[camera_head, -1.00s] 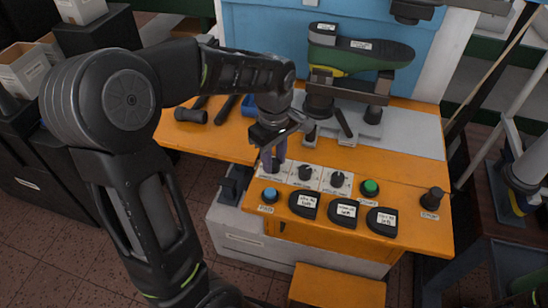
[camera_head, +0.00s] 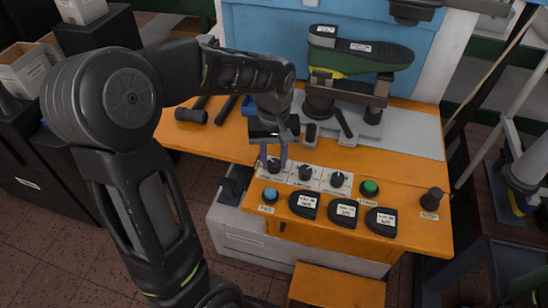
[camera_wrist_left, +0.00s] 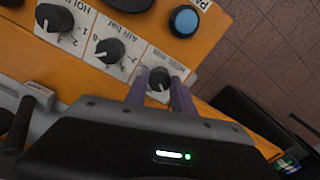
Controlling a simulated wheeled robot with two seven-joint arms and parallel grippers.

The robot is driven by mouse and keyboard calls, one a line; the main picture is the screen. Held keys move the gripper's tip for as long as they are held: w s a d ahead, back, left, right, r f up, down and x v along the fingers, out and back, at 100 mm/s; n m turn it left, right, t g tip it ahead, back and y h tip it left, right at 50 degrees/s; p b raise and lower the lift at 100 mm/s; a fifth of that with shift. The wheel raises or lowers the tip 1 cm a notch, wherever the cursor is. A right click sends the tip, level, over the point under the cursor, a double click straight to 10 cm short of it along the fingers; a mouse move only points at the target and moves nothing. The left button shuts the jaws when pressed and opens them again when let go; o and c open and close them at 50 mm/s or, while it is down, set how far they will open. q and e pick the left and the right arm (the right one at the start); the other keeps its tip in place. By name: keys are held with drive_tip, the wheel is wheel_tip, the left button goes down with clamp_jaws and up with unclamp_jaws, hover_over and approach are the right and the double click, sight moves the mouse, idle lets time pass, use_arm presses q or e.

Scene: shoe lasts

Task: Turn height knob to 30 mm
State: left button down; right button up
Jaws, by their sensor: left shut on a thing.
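The height knob (camera_wrist_left: 158,82) is a small black dial on a white scale plate, at the end of a row of three knobs; its label is too blurred to read surely. In the head view it is the leftmost knob (camera_head: 274,166), partly covered by my fingers. My left gripper (camera_head: 274,160) reaches down onto it from above. In the left wrist view the two purple fingers (camera_wrist_left: 160,92) stand on either side of the knob, shut on it. The pointer and the scale value cannot be read. My right gripper is not in view.
The middle knob (camera_head: 305,173) and right knob (camera_head: 338,180) sit close beside. A blue button (camera_head: 270,194), a green button (camera_head: 370,187), several black labelled pads and a black stop knob (camera_head: 433,198) are nearby on the orange bench (camera_head: 410,165). A green shoe last (camera_head: 360,53) stands behind.

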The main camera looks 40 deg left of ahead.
sight(274, 163)
use_arm(q)
drive_tip(key=m, duration=0.4)
drive_tip(key=shift+m, duration=0.3)
drive_tip(key=m, duration=0.5)
drive_tip(key=shift+p, duration=0.3)
drive_tip(key=c, duration=1.1)
unclamp_jaws()
drive_tip(key=shift+o, duration=0.2)
wheel_tip(274, 163, up, 8)
drive_tip(key=shift+f, duration=0.1)
